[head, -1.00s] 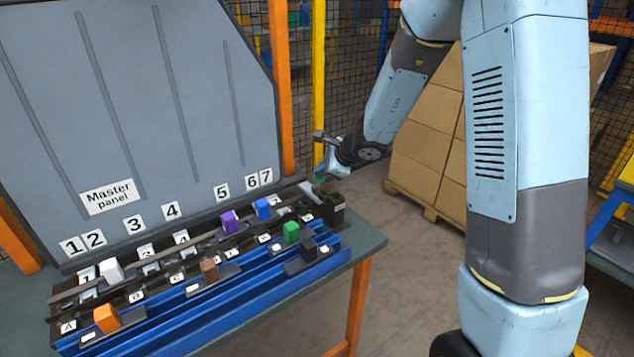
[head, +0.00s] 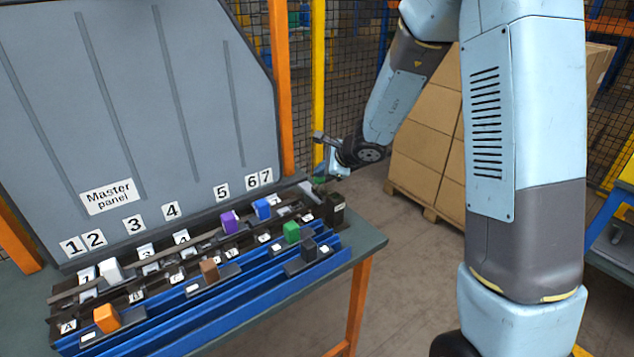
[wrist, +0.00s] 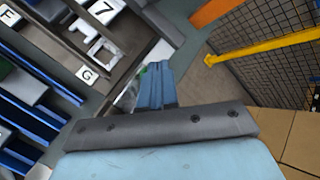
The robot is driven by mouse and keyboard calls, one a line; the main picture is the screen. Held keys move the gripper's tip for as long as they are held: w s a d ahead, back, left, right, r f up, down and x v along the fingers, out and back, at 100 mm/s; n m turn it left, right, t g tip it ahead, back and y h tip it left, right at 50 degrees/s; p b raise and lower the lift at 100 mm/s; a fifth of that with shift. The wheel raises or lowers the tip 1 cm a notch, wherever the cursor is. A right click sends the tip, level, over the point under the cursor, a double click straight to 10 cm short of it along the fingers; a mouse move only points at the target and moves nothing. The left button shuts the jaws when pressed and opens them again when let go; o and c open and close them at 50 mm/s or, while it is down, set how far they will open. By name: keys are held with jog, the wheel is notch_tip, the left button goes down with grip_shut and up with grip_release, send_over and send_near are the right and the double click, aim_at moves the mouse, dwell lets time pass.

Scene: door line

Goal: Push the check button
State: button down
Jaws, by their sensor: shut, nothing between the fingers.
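A small green piece, which looks like the check button (head: 319,181), sits at the far right end of the panel's rail, by a dark box (head: 334,213). A sliver of green (wrist: 143,71) also shows beside my fingertips in the wrist view. My gripper (head: 335,171) is shut and empty, just above and beside this end of the rail. In the wrist view my gripper (wrist: 158,72) covers most of the green piece. I cannot tell whether they touch.
The grey master panel (head: 140,110) stands behind the rows of numbered slots. Stacked cartons (head: 425,140) are behind my arm.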

aim_at(322, 179)
jog(key=shift+f, duration=0.2)
jog(key=shift+r, duration=0.45)
dwell(0.4)
jog(key=shift+r, duration=3)
